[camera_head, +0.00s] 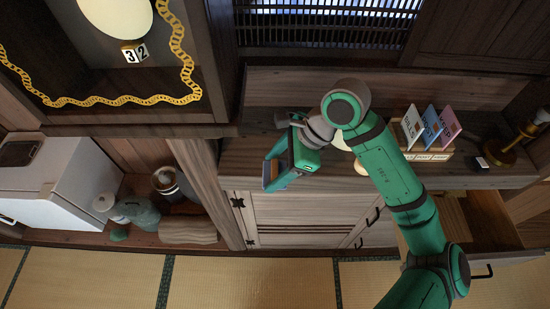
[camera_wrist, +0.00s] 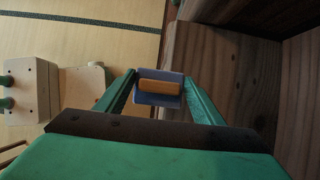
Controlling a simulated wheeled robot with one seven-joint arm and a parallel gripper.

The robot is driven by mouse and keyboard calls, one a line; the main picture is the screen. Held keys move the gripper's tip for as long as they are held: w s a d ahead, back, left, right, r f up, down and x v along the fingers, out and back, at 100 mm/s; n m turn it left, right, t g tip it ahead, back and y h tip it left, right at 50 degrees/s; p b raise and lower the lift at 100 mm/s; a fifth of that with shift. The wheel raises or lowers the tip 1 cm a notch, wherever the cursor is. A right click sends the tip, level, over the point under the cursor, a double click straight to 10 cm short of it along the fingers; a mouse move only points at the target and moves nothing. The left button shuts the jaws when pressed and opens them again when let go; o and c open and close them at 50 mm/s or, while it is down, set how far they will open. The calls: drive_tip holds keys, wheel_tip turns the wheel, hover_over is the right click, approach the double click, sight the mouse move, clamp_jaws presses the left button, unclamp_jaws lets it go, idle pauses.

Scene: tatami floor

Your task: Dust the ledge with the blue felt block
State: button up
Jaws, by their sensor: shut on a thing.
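The blue felt block (camera_wrist: 148,98) has an orange grip bar on it and sits between my fingertips in the wrist view. My gripper (camera_wrist: 159,84) is shut on it. In the head view, my gripper (camera_head: 272,174) is at the front edge of the wooden ledge (camera_head: 236,158), towards its left end, and only a little of the block shows. The ledge's dark wood (camera_wrist: 222,65) is right of the block in the wrist view. I cannot tell whether the block touches it. My arm hides the middle of the ledge.
A rack with coloured cards (camera_head: 431,155), a small dark-and-white box (camera_head: 482,163) and a brass lamp (camera_head: 505,158) stand on the ledge's right part. An open drawer (camera_head: 480,225) juts out below. A white box (camera_head: 50,190) and a green jar (camera_head: 137,211) are at lower left.

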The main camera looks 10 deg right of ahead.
drive_tip(key=shift+s+d+r, duration=0.1)
drive_tip(key=shift+r, duration=0.35)
drive_tip(key=shift+s+d+r, duration=0.1)
drive_tip(key=shift+r, duration=0.3)
drive_tip(key=shift+a+r, duration=0.15)
drive_tip(key=shift+r, duration=1.05)
